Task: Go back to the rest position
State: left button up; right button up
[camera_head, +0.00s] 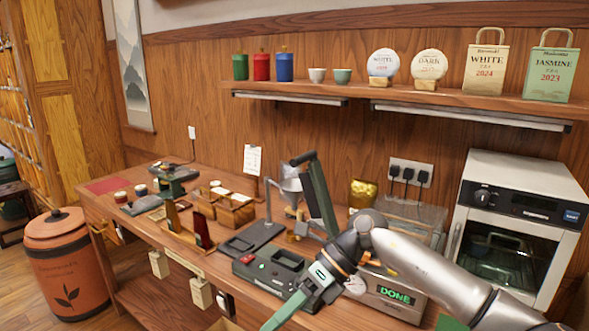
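My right arm comes in from the lower right, bends at a joint near the middle and reaches down and left. Its end, with my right gripper (318,281), is in front of a dark green machine (262,272) on the counter. A green strip (285,311) runs from this end toward the bottom edge; I cannot tell whether it is a finger or a held thing. The fingertips are not clear, so open or shut cannot be told. My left gripper is not in view.
The wooden counter (150,243) holds small boxes (236,212), a funnel (291,185), a box whose display reads DONE (394,296) and a steel oven (515,230) at right. A wall shelf (400,93) carries canisters, cups, tea cakes and bags. An orange bin (68,268) stands at left.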

jog(key=s+a+m+y, duration=0.4)
jog(key=a+y, duration=0.3)
jog(key=y, duration=0.1)
jog(key=w+d+f+m+t+h, duration=0.1)
jog(key=d+f+m+t+h, duration=0.2)
jog(key=d+f+m+t, duration=0.55)
jog(key=d+f+m+t+h+p, duration=0.15)
jog(key=m+t, duration=0.35)
jog(key=m, duration=0.8)
jog(key=w+d+f+m+t+h, duration=0.1)
jog(key=d+f+m+t+h, duration=0.4)
jog(key=m, duration=0.6)
jog(key=s+d+f+m+g+h, duration=0.2)
jog(key=s+d+f+m+g, duration=0.1)
jog(key=s+f, duration=0.5)
jog(key=s+d+f+m+g+h, duration=0.3)
jog(key=s+d+f+m, duration=0.3)
jog(key=s+d+f, duration=0.2)
jog(key=shift+s+d+f, duration=0.2)
jog(key=shift+s+f, duration=0.1)
jog(key=shift+s, duration=0.6)
